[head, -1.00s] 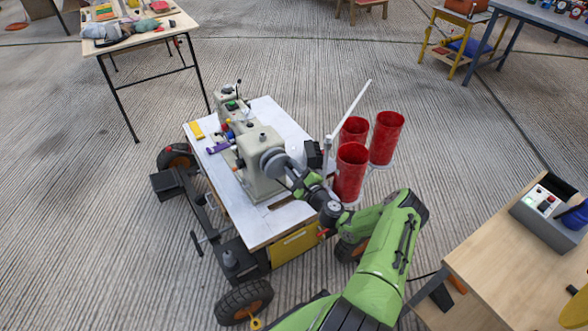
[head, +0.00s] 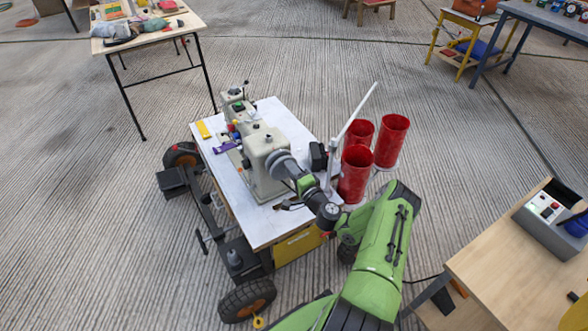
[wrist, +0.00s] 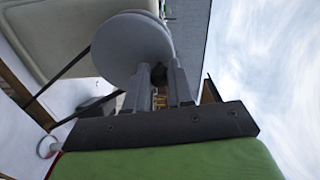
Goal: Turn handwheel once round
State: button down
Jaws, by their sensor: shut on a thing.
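The handwheel (head: 281,163) is a grey disc on the near end of a cream sewing machine (head: 264,150). The machine stands on a white-topped wheeled cart (head: 224,185). In the wrist view the handwheel (wrist: 132,45) is large, with the tips of my gripper (wrist: 160,78) at its lower rim. My gripper's two grey fingers are close together and shut on the wheel's rim side. In the head view my gripper (head: 300,178) meets the wheel from the lower right. The exact contact point is partly hidden by the fingers.
Several red cylinders (head: 354,175) and a thin white pole (head: 354,113) stand right of the machine, close to my arm. A wooden table with a grey control box (head: 549,215) is at the right. Open concrete floor (head: 90,230) lies at the left.

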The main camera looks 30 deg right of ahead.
jog(key=shift+a+n, duration=0.35)
jog(key=shift+n, duration=0.65)
jog(key=c, duration=1)
grip_release()
jog(key=s+p, duration=0.1)
jog(key=s, duration=0.4)
jog(key=s+p, duration=0.2)
jog(key=s, duration=0.3)
jog(key=s+a+p, duration=0.1)
jog(key=s, duration=0.4)
jog(key=shift+s+p, duration=0.35)
jog(key=shift+p, duration=0.05)
